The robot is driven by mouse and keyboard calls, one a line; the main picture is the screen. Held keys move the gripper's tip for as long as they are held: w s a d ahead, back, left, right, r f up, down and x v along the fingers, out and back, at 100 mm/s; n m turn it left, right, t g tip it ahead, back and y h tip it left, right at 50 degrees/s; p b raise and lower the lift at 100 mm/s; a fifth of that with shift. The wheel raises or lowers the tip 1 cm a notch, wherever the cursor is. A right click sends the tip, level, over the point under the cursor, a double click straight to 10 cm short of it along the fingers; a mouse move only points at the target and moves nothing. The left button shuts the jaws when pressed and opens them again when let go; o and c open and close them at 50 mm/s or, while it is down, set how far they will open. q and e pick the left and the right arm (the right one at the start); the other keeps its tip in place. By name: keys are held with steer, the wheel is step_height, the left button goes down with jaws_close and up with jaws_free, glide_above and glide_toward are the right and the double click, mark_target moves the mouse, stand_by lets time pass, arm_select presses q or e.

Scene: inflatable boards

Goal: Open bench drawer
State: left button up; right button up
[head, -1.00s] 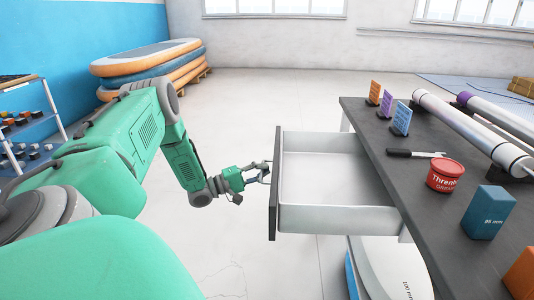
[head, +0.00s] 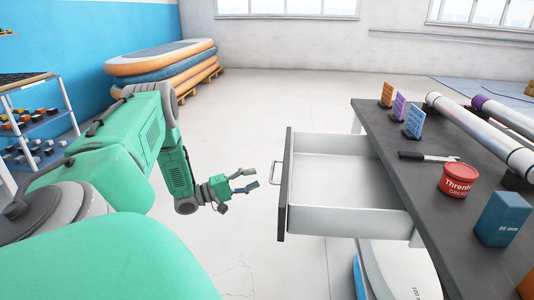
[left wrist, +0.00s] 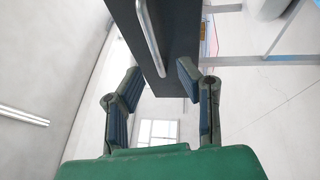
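The bench drawer (head: 345,193) is pulled far out from the bench (head: 400,150), and its white inside looks empty. Its dark front panel (head: 284,195) carries a metal handle (head: 275,174). My left gripper (head: 256,178) is open and empty, just left of the handle and apart from it. In the left wrist view the open fingers of my left gripper (left wrist: 157,90) show, with the handle (left wrist: 150,35) and dark front panel (left wrist: 178,38) beyond them. My right gripper is not in view.
On the bench top stand a red tin (head: 458,180), a blue box (head: 503,218), a black-handled tool (head: 428,157), small cards (head: 414,121) and long rolls (head: 480,132). Stacked inflatable boards (head: 162,65) lie at the back left. A shelf rack (head: 38,120) stands at left. The floor between is clear.

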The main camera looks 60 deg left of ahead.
arm_select(q)
steer(key=v, duration=0.5)
stand_by(0.3)
